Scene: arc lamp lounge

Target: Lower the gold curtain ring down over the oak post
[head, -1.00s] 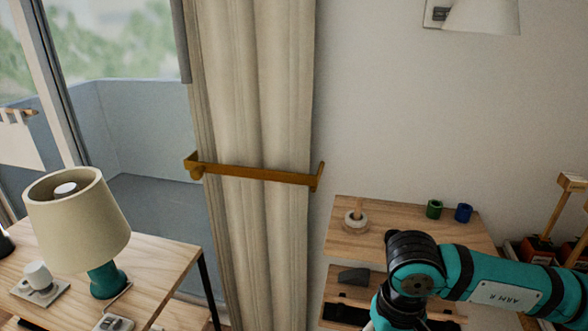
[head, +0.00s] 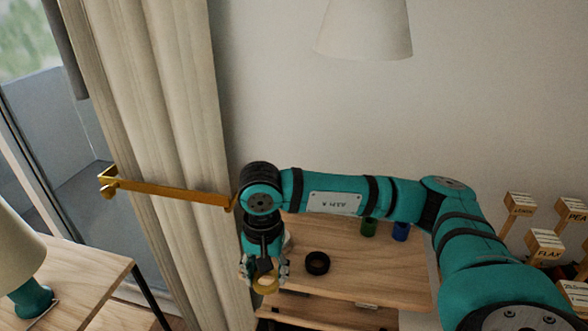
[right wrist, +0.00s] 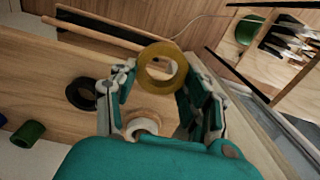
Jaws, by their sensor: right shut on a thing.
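My right gripper (head: 265,277) is shut on the gold curtain ring (head: 266,286), held at its fingertips near the left front of the wooden shelf unit. The oak post's pale round base with a white ring (right wrist: 140,127) shows beyond the fingers, apart from the gold ring. The post itself is hidden behind my gripper and arm in the head view, and I cannot make it out in the wrist view. My left gripper is not in view.
A black ring (head: 317,263) lies on the shelf top (head: 365,275), right of my gripper. A green ring (head: 369,229) and a blue ring (head: 401,232) stand farther back. A curtain with a brass holdback (head: 170,191) hangs at left. A lamp table (head: 90,275) stands front left.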

